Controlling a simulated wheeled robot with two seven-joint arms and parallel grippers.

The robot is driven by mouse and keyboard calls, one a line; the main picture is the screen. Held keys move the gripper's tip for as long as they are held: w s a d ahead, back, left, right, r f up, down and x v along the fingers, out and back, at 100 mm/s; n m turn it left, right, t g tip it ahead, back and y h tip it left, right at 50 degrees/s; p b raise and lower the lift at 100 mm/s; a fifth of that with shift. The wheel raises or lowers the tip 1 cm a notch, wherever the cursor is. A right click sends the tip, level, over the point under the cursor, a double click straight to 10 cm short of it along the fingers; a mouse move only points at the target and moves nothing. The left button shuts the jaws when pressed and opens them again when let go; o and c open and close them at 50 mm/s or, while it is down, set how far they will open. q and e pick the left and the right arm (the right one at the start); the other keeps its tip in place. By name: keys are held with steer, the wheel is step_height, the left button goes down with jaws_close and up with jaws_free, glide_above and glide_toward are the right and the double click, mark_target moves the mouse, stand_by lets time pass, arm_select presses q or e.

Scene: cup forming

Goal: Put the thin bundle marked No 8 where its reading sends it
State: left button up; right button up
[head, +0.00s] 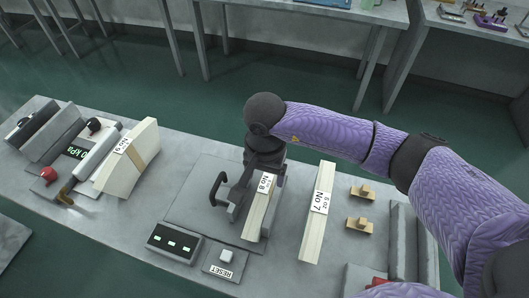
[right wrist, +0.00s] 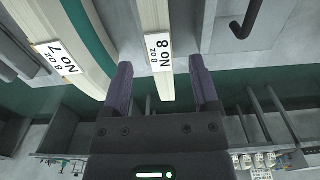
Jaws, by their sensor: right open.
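The thin pale bundle marked No 8 (head: 256,216) lies on the right part of a grey plate (head: 190,198) at the middle of the bench. Its white label faces up and also shows in the right wrist view (right wrist: 161,56). My right gripper (head: 264,172) is at the bundle's far end. In the right wrist view its two fingers (right wrist: 160,80) stand apart with the bundle between them and gaps at both sides. The dark readout box (head: 173,243) in front of the plate shows small green marks, too small to read. My left gripper is not in view.
Bundle No 7 (head: 314,235) lies to the right. Thicker bundle No 9 (head: 128,165) is at the left beside a device with a kPa display (head: 75,152). A RESET button (head: 226,256), a black handle (head: 217,187), two wooden pieces (head: 360,226) and grey bins (head: 403,245) are near.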

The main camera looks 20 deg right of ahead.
mark_target(265, 184)
step_height(265, 184, down, 6)
steer(key=shift+r+b, duration=0.1)
steer(key=shift+b, duration=0.4)
steer(key=shift+f, duration=0.6)
jaws_close()
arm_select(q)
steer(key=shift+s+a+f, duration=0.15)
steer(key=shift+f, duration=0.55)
arm_select(e)
steer(key=c, duration=0.8)
jaws_free()
jaws_close()
